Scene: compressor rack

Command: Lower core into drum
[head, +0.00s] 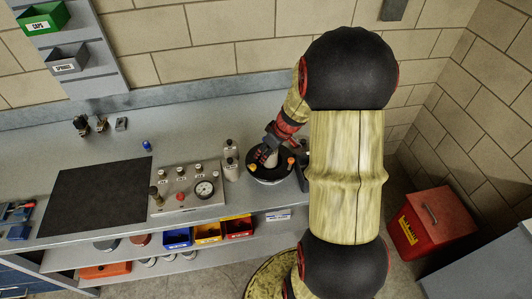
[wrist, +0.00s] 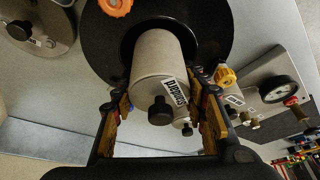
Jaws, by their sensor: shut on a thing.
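The core is a pale grey cylinder (wrist: 160,65) with a black knob and a "Standard" label on its near end. My gripper (wrist: 163,103) is shut on it, one padded finger on each side. The drum (wrist: 215,18) has a black top with a dark round opening, and the core's far end lines up with that opening. I cannot tell how deep the core sits. In the head view, my gripper (head: 272,143) is over the drum (head: 270,178) on the bench, with the core (head: 271,158) partly hidden by the gripper. Orange knobs sit on the drum's rim.
Left of the drum stand grey cylinders (head: 230,165) and a gauge panel (head: 188,190). A dark mat (head: 97,195) lies farther left. Coloured bins (head: 207,232) sit on the shelf below. A red bin (head: 430,222) stands on the floor at right. The back of the bench is mostly clear.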

